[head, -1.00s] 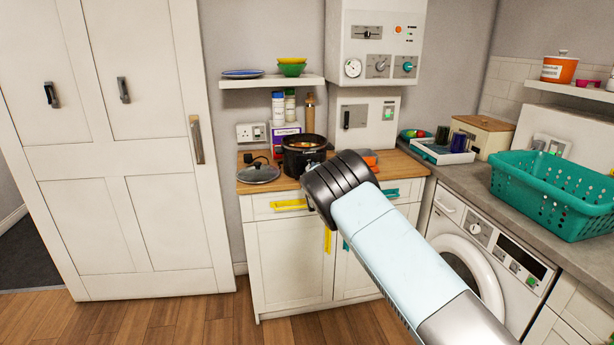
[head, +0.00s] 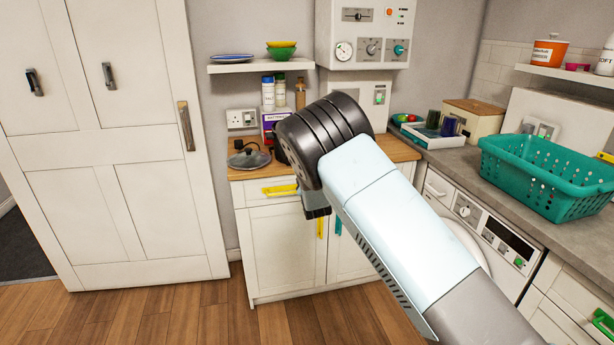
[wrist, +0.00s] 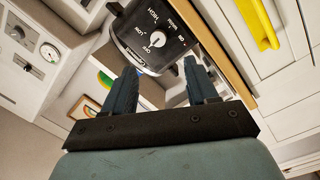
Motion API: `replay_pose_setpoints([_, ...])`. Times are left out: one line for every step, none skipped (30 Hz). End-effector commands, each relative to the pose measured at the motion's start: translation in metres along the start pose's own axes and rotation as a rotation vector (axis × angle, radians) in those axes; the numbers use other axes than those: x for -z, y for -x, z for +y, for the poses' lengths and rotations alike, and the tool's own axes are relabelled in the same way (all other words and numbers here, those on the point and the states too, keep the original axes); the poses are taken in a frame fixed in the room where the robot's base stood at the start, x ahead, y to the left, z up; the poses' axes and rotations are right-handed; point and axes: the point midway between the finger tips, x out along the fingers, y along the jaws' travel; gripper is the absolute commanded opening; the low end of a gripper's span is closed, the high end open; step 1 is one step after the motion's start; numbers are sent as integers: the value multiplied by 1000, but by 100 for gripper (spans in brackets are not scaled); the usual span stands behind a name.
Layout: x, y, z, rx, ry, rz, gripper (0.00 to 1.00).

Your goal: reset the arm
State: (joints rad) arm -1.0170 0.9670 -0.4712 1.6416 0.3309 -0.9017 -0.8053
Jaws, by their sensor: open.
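My gripper (wrist: 163,88) shows in the wrist view with its two dark fingers apart and nothing between them. Just beyond the fingertips is the black slow cooker (wrist: 150,38), its dial and HIGH, LOW and OFF marks facing the camera. In the head view my arm rises from the lower right and crosses in front of the small cabinet. It hides most of the slow cooker (head: 281,153), and my fingers are mostly hidden there too.
A glass lid (head: 249,158) lies on the wooden worktop (head: 241,173). The cabinet has a yellow handle (head: 281,190). A teal basket (head: 550,175) stands on the grey counter at right, above the washing machine (head: 490,225). Wooden floor (head: 170,315) is clear at front left.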

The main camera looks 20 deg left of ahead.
Motion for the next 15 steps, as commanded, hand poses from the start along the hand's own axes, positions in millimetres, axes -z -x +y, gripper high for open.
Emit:
replay_pose_setpoints([0, 5, 0, 0, 0, 0, 58])
replay_pose_setpoints([0, 7, 0, 0, 0, 0, 58])
replay_pose_setpoints([0, 9, 1, -1, 0, 1, 58])
replay_pose_setpoints([0, 10, 1, -1, 0, 1, 58])
replay_pose_setpoints([0, 11, 1, -1, 0, 0, 58])
replay_pose_setpoints([0, 12, 0, -1, 0, 0, 58])
replay_pose_setpoints([0, 12, 0, -1, 0, 0, 58])
replay_pose_setpoints([0, 13, 0, -1, 0, 0, 58])
replay_pose_setpoints([0, 13, 0, 0, 0, 0, 58])
replay_pose_setpoints([0, 13, 0, 0, 0, 0, 58])
replay_pose_setpoints([0, 13, 0, -1, 0, 0, 58])
replay_pose_setpoints([0, 13, 0, 0, 0, 0, 58])
replay_pose_setpoints([0, 13, 0, -1, 0, 0, 58])
replay_pose_setpoints([0, 13, 0, -1, 0, 0, 58])
replay_pose_setpoints([0, 12, 0, -1, 0, 0, 58])
